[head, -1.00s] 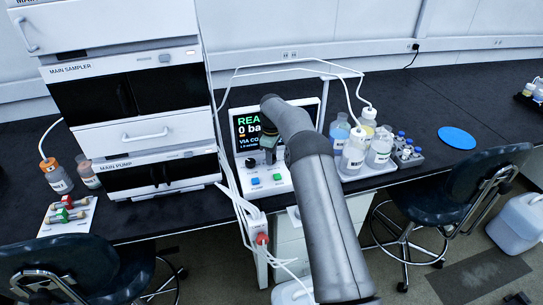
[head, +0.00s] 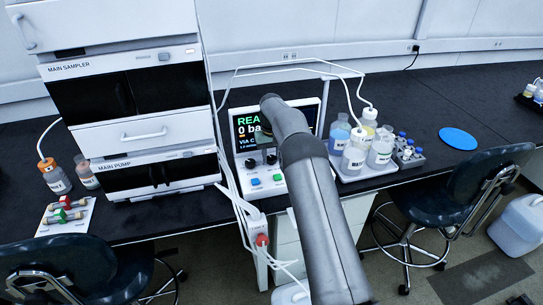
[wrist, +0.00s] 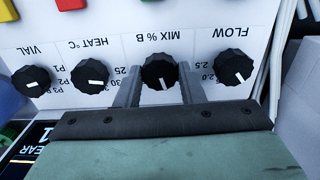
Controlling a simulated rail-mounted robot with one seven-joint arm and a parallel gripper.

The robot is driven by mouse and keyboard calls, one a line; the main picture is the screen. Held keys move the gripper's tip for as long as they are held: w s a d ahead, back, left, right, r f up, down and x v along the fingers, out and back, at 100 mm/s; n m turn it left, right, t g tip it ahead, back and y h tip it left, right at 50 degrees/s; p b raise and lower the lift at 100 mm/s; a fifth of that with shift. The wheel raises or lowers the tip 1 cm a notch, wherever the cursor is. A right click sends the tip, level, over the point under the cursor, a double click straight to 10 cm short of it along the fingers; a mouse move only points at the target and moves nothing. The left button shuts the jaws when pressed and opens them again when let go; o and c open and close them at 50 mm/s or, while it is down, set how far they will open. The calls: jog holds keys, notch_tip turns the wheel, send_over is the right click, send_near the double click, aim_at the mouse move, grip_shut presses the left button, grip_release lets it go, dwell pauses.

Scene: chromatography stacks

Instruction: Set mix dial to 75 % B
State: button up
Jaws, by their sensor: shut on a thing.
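The mix dial (wrist: 160,72) is a black ribbed knob under the label "MIX % B", which appears upside down in the wrist view. Its white mark points down in the picture, tilted slightly right. My gripper (wrist: 160,78) is shut on this dial, one finger at each side. The fingers and gripper body hide much of its scale; a "25" shows at its left. In the head view, my arm hides the mix dial and the gripper in front of the control panel (head: 278,187).
The flow knob (wrist: 234,67) is close on the right, the heat knob (wrist: 92,80) and vial knob (wrist: 31,80) on the left. Colored buttons line the panel's edge. Bottles in a tray (head: 372,172) stand right of the panel; white cables (head: 232,185) hang at its left.

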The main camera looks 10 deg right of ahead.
aim_at(271, 158)
jog(key=m, duration=0.5)
jog(key=shift+m, duration=0.3)
jog(key=m, duration=0.5)
jog(key=shift+w+r, duration=0.1)
jog(key=shift+m, duration=0.3)
jog(key=o, duration=1)
notch_tip(271, 158, up, 17)
jog(key=p, duration=0.2)
jog(key=shift+r, duration=0.15)
